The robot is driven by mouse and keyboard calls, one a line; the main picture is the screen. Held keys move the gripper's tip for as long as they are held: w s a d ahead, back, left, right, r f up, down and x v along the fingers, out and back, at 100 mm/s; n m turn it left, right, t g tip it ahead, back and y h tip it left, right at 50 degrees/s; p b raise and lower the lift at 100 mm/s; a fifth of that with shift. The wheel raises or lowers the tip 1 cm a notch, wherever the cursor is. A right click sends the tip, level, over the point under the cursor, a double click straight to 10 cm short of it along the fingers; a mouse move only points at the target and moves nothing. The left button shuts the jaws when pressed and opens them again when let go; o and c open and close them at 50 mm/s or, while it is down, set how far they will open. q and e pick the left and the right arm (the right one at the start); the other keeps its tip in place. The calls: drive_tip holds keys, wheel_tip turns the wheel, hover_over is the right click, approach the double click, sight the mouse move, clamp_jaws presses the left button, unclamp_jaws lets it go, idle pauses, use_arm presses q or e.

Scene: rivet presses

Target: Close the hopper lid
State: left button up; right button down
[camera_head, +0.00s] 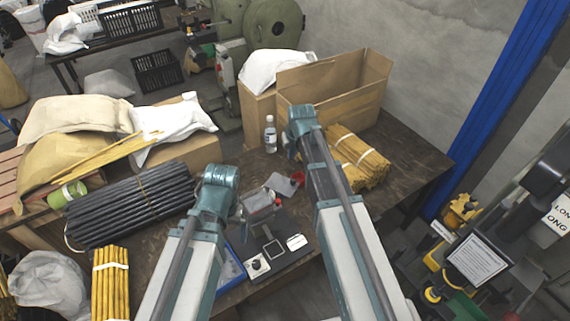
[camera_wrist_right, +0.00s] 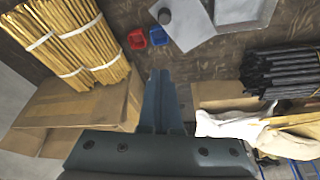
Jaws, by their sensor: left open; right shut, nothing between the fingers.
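A small grey press unit (camera_head: 257,200) stands on a dark base plate on the brown workbench, between my two arms in the head view. A grey flat panel (camera_head: 281,185) lies tilted at its upper right; it looks like the raised hopper lid, but its hinge is too small to make out. My left gripper (camera_head: 238,212) is beside the press unit, mostly hidden by my own arm, and open. My right gripper (camera_wrist_right: 160,98) is shut and empty in the right wrist view, above the bench and apart from the red bin (camera_wrist_right: 137,40) and blue bin (camera_wrist_right: 158,36).
Yellow rod bundles (camera_head: 358,160) and an open cardboard box (camera_head: 340,90) are at the bench's back right. A bottle (camera_head: 270,134) stands nearby. Dark rods (camera_head: 130,205) lie left of my left arm.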

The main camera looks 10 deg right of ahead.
drive_tip(key=shift+f, duration=0.1)
drive_tip(key=b, duration=1)
approach(282, 182)
drive_tip(key=w+d+f, duration=0.2)
drive_tip(key=f, duration=0.1)
drive_tip(key=w+d+f, duration=0.1)
drive_tip(key=f, duration=0.1)
drive_tip(key=shift+w+d, duration=0.15)
drive_tip(key=shift+d, duration=0.05)
drive_tip(key=shift+s, duration=0.25)
drive_tip(key=shift+w, duration=0.1)
